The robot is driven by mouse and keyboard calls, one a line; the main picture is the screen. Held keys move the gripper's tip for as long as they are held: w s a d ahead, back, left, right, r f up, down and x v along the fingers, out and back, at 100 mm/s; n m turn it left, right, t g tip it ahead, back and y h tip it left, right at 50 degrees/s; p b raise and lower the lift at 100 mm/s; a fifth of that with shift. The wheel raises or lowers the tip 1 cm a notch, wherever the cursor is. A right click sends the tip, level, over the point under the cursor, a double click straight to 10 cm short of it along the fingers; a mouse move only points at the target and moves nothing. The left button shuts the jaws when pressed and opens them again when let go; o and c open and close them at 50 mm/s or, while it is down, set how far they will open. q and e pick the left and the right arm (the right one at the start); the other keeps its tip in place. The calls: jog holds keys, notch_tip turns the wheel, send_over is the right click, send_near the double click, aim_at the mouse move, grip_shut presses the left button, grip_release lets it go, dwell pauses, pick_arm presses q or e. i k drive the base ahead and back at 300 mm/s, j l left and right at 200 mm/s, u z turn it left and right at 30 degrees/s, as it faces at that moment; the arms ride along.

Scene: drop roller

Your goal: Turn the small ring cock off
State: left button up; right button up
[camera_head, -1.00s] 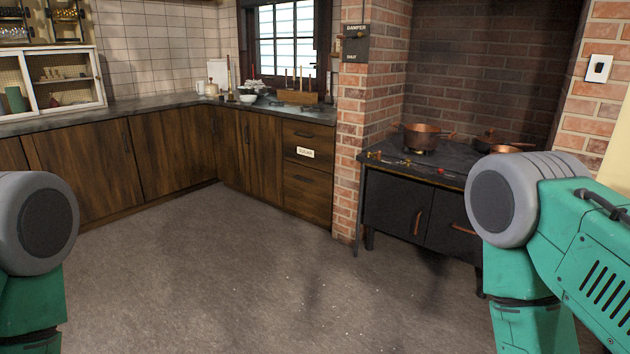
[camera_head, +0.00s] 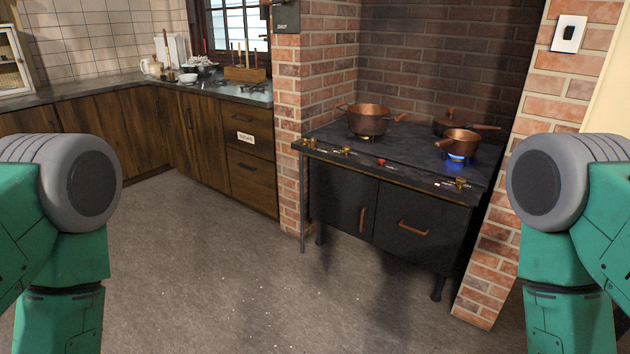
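A black stove (camera_head: 340,206) stands in the brick alcove at the right. Small brass and red cocks line its front edge: one at the left end (camera_head: 310,143), a brass one (camera_head: 346,151), a red one (camera_head: 381,162) and a brass one at the right (camera_head: 460,183). Their labels are too small to read, so I cannot tell which is the small ring cock. A blue flame (camera_head: 457,157) burns under the small copper saucepan (camera_head: 461,141). A larger copper pot (camera_head: 368,119) sits over a yellowish glow at the left. My arms show at both sides; neither gripper is in view.
A dark lidded pan (camera_head: 452,122) stands at the back right of the stove. Brick pillars flank the stove. Wooden cabinets (camera_head: 138,125) with a grey worktop run along the left. The grey floor (camera_head: 230,270) before the stove is clear.

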aim_at(459, 182)
jog(key=l+z, duration=0.25)
jog(key=l, duration=0.15)
jog(key=i, duration=0.4)
jog(key=i+j+z, duration=0.2)
jog(key=i, duration=0.25)
jog(key=i+j+z, duration=0.2)
jog(key=i, duration=0.2)
jog(key=i+j+z, duration=0.2)
jog(key=i, duration=0.2)
